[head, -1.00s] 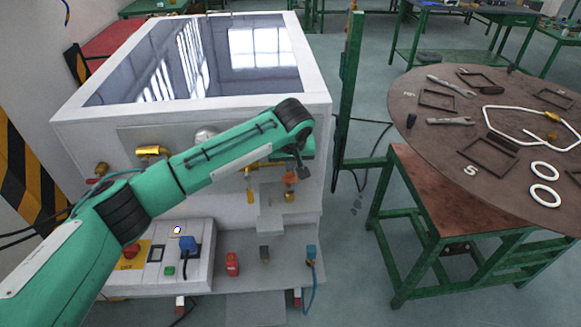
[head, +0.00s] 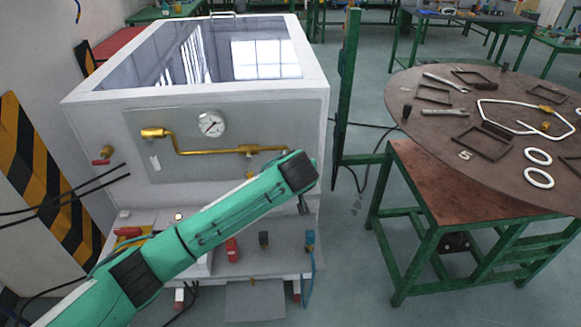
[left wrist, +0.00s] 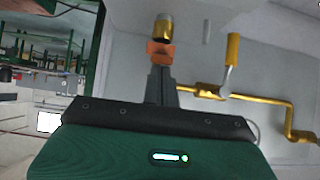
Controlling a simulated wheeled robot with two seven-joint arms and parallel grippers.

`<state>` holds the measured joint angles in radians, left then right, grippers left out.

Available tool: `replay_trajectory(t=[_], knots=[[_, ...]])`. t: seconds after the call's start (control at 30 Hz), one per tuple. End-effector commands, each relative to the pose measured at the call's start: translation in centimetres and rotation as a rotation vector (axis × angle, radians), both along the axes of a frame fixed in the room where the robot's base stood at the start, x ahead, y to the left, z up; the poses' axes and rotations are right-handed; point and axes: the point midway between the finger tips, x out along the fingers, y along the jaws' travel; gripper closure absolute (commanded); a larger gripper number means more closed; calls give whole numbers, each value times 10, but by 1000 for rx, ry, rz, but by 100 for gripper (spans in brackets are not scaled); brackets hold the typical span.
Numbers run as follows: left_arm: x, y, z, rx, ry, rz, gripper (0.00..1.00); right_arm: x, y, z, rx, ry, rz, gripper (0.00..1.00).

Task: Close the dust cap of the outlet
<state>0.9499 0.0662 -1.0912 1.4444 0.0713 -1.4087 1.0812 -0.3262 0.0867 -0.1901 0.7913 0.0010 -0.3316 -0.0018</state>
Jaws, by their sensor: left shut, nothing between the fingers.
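The gold outlet fitting (left wrist: 163,25) shows in the left wrist view, just ahead of my left gripper. An orange piece (left wrist: 160,53), which looks like the dust cap, sits at its near end. My left gripper (left wrist: 160,72) is shut and empty, its dark fingertips right at the orange piece. I cannot tell whether they touch. In the head view my left gripper (head: 305,206) is low at the generator's front right, and my arm hides the outlet and cap. The generator (head: 95,130) is a big white box. My right gripper is not in view.
A gold pipe (head: 205,152) with a pressure gauge (head: 212,124) runs along the front panel. A valve with a yellow handle (left wrist: 233,48) is beside the outlet. A green post (head: 345,100) and a round table (head: 440,150) with tools stand to the right.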

Motion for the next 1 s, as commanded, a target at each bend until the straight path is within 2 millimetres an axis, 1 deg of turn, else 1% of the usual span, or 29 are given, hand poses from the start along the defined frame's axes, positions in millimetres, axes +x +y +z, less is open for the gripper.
replay_trajectory(t=[0.03, 0.27, 0.4, 0.6, 1.0], knots=[[-5, -1, -11, -4, -31, -2, 100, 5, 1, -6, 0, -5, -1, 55], [-12, -1, -23, -2, -174, -2, 100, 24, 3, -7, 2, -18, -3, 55], [-14, -1, -27, -2, -177, 0, 100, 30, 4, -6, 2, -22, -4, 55], [-15, -1, -31, 0, -177, -1, 100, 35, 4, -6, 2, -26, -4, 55], [-16, -1, -33, 1, -177, -2, 100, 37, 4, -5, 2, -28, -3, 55]])
